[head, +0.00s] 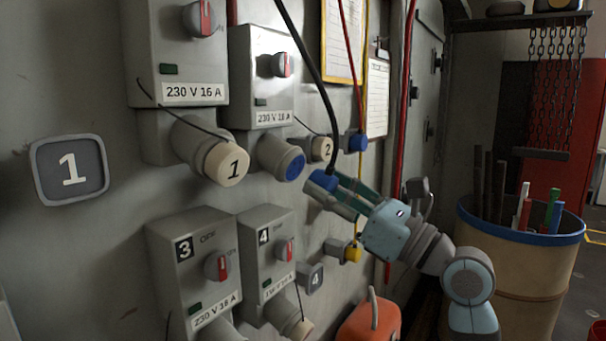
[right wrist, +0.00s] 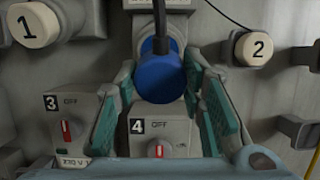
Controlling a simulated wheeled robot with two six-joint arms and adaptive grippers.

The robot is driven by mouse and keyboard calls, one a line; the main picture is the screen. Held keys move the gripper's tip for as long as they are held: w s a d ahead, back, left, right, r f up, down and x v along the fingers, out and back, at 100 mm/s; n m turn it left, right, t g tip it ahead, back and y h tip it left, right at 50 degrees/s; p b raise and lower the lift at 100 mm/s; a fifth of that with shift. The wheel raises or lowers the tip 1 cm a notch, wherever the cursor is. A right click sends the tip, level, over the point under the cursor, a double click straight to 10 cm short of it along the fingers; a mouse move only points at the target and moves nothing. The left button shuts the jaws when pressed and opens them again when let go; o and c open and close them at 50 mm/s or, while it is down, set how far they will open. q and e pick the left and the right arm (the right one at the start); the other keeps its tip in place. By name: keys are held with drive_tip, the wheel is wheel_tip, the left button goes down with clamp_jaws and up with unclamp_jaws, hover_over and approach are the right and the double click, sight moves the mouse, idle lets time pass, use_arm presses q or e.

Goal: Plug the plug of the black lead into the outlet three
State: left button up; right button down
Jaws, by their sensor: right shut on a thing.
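My right gripper (head: 335,190) is shut on the blue plug (head: 321,181) of the black lead (head: 312,62). It holds the plug in the air in front of the wall, right of and below the blue-faced outlet (head: 291,166) under the second upper box. The plug (right wrist: 160,78) is between the green finger pads in the right wrist view. The grey box marked 3 (head: 208,245) is at the lower left, with a red switch at OFF; it also shows in the right wrist view (right wrist: 82,103). Its outlet is mostly cut off at the bottom edge. My left gripper is not in view.
Box 4 (head: 262,240) stands right of box 3. Cream caps 1 (head: 226,163) and 2 (head: 322,149) stick out above. Red and yellow leads with blue (head: 356,141) and yellow (head: 351,252) plugs hang at the right. A barrel (head: 520,250) and orange can (head: 368,322) stand lower right.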

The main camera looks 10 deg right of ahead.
drive_tip(key=shift+b+v, duration=0.35)
drive_tip(key=shift+v, duration=0.8)
